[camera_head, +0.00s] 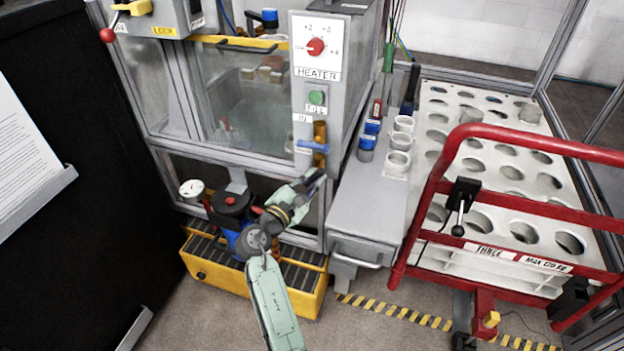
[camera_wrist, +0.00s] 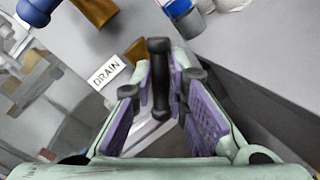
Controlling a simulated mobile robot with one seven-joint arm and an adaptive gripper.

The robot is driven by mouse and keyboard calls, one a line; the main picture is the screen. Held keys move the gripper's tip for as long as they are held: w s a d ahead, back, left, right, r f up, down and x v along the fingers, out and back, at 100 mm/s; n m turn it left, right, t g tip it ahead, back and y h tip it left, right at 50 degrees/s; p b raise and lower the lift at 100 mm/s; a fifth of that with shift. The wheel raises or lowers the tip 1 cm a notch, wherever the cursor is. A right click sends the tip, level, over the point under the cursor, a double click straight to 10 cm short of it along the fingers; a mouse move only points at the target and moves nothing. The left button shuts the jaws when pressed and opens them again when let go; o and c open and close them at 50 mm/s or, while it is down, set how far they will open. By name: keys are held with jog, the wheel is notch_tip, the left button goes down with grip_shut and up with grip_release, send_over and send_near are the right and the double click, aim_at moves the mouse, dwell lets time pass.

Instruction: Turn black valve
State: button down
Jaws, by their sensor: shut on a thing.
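The black valve handle (camera_wrist: 159,62) stands between my gripper's purple-padded fingers in the wrist view, beside a DRAIN label (camera_wrist: 107,73) and a brass fitting. My gripper (camera_wrist: 163,100) is shut on this handle. In the head view, my gripper (camera_head: 312,181) is at the front of the heater cabinet, just below the blue valve handle (camera_head: 312,147), and largely hides the black valve. The blue handle also shows at the upper left of the wrist view (camera_wrist: 38,8).
The heater panel (camera_head: 316,73) with a red knob and green button is above my gripper. A grey bench (camera_head: 369,210) with blue-capped bottles is close on the right. A red rail (camera_head: 560,148) and white holed rack (camera_head: 480,130) stand farther right. A yellow-edged unit (camera_head: 222,279) lies low left.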

jog(key=shift+m, duration=0.5)
jog(key=m+y+p, duration=0.1)
jog(key=m, duration=0.2)
jog(key=shift+d+g, duration=0.1)
jog(key=shift+g, duration=0.3)
jog(key=m+y, duration=0.1)
jog(key=m, duration=0.3)
jog(key=shift+d+f+m+p, duration=0.1)
jog(key=shift+f+m+p, duration=0.05)
jog(key=shift+m+p, duration=0.25)
dwell(0.3)
jog(key=c, duration=1.6)
grip_release()
jog(key=shift+s, duration=0.15)
jog(key=v, duration=1.2)
jog(key=shift+r, duration=0.3)
